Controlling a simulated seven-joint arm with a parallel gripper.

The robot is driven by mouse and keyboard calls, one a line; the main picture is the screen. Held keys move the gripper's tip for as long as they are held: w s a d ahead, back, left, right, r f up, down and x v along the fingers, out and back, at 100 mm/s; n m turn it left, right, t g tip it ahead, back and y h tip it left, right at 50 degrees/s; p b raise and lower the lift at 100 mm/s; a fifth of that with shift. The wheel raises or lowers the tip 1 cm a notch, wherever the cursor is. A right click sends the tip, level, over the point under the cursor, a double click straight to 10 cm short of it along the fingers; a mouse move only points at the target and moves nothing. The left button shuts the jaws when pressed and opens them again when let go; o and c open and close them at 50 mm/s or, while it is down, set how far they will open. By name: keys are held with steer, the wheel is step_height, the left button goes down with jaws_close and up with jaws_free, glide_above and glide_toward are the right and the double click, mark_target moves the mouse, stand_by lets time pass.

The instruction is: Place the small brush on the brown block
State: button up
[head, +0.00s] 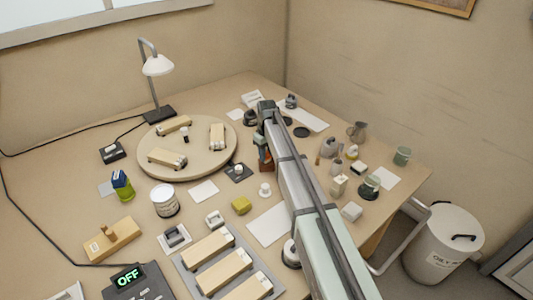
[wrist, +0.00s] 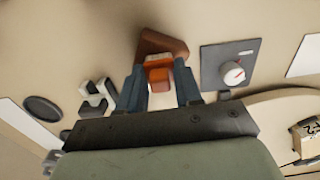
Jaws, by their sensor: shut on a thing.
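My gripper (wrist: 159,88) is shut on the small brush (wrist: 158,72), which shows as an orange piece with a pale part between the two blue-grey fingers. The brown block (wrist: 163,43) is just beyond the fingertips in the wrist view, partly covered by the brush. I cannot tell whether the brush touches the block. In the head view, my gripper (head: 266,143) points down near the back middle of the table, right of the round board. The reddish-brown block (head: 265,166) shows just below it. The brush cannot be made out there.
A dark panel with a white knob (wrist: 233,74) lies close right of the block in the wrist view. The round board (head: 150,175) with several wooden blocks is left of my gripper. Bottles, cups and a kettle (head: 330,148) crowd the right side.

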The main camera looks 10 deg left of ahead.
steer(key=o, duration=1)
step_height(320, 180, up, 12)
steer(key=shift+r, duration=0.15)
